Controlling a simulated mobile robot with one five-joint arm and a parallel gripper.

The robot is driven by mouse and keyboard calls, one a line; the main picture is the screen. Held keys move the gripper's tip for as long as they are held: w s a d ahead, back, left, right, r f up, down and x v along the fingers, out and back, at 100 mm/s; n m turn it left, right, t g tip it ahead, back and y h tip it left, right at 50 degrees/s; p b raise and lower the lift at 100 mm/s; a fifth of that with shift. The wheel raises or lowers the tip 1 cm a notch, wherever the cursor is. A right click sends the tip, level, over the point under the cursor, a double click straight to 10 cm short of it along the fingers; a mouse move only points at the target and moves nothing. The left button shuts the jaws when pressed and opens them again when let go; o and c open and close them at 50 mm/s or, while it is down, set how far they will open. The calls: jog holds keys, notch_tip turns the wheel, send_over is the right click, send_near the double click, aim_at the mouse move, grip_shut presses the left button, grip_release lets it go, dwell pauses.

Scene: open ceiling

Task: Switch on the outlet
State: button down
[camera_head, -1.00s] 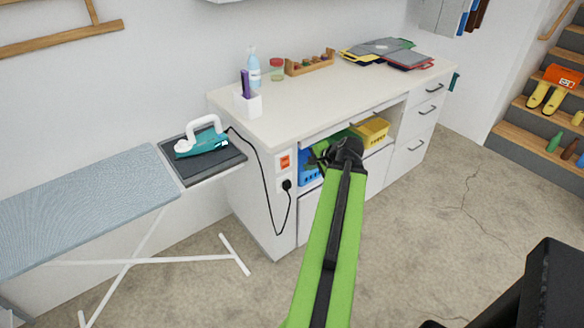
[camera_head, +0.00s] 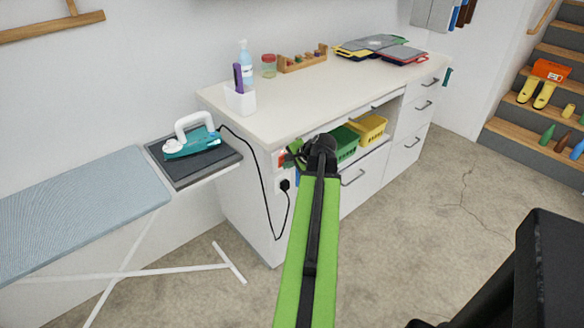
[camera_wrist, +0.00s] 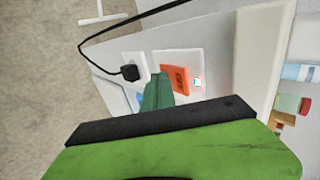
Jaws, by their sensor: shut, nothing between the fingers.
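The outlet's orange-red rocker switch (camera_wrist: 174,79) sits on a white plate in the wrist view. In the head view the switch (camera_head: 282,158) shows at the front left corner of the white cabinet, partly covered by my gripper. Below it, a black plug (camera_head: 285,185) sits in the socket; the plug also shows in the wrist view (camera_wrist: 130,72). My gripper (camera_wrist: 157,84) is shut and empty, its green fingertips right beside the switch's edge. In the head view my gripper (camera_head: 291,155) is at the switch plate. I cannot tell whether the tips touch the switch.
A black cord (camera_head: 264,190) runs from the plug up to the teal iron (camera_head: 190,140) on the ironing board (camera_head: 75,205) at left. Green (camera_head: 345,143) and yellow (camera_head: 368,129) baskets sit in the cabinet's open shelf. The floor at right is clear.

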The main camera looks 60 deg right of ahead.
jog(key=shift+s+d+r+p, duration=0.15)
jog(key=shift+s+r+p, duration=0.05)
jog(key=shift+r+p, duration=0.65)
